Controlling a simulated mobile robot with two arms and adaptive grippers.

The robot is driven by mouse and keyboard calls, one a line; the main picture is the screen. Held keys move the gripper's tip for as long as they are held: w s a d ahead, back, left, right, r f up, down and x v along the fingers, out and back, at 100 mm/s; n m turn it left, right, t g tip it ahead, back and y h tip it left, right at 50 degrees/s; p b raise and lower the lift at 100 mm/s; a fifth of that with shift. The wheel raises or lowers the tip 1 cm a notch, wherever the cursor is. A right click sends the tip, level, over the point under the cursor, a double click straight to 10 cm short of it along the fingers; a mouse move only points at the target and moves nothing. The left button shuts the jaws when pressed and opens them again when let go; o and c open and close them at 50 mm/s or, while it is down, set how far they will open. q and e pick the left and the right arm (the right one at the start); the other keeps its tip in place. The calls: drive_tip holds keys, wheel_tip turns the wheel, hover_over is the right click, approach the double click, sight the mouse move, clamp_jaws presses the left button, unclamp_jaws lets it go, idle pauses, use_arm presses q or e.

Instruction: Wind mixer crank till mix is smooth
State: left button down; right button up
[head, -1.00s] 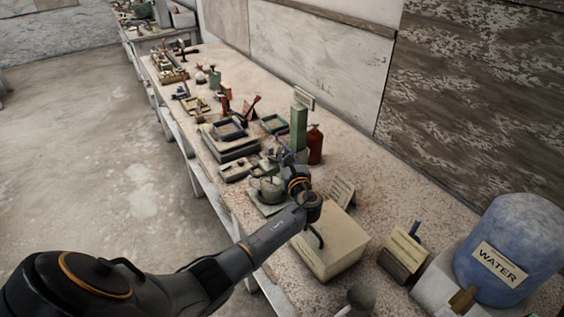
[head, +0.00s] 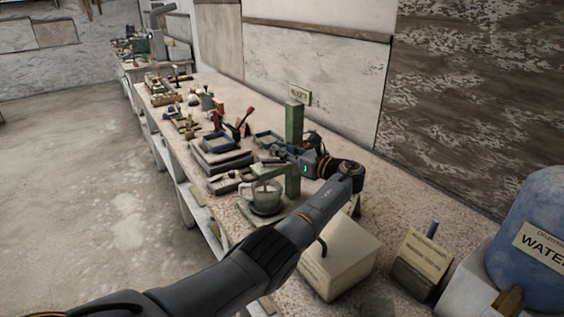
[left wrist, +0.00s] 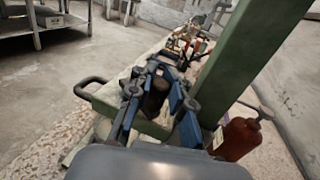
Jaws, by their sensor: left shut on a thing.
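The mixer has a green upright post (head: 294,125) and a green arm reaching over a grey mixing pot (head: 264,196). The post also stands large in the left wrist view (left wrist: 235,65). My left gripper (head: 278,152) is at the mixer, beside the post and above the pot. In the left wrist view its blue-sided fingers (left wrist: 156,92) are shut around a dark upright crank knob (left wrist: 155,100). The crank's lower part is mostly hidden by the fingers. The mix inside the pot cannot be made out. My right gripper is out of view.
A cream box (head: 338,262) stands in front of the mixer, under my forearm. A blue water barrel (head: 530,235) and a labelled block (head: 422,263) are at the right. A red-brown bottle (left wrist: 238,138) stands near the post. Trays (head: 222,142) and tools crowd the bench beyond.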

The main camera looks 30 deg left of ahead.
use_arm(q)
drive_tip(key=shift+w, duration=0.1)
idle(0.3)
drive_tip(key=c, duration=1.2)
unclamp_jaws()
drive_tip(key=shift+d, duration=0.1)
drive_tip(key=d, duration=0.8)
drive_tip(key=shift+s, duration=0.4)
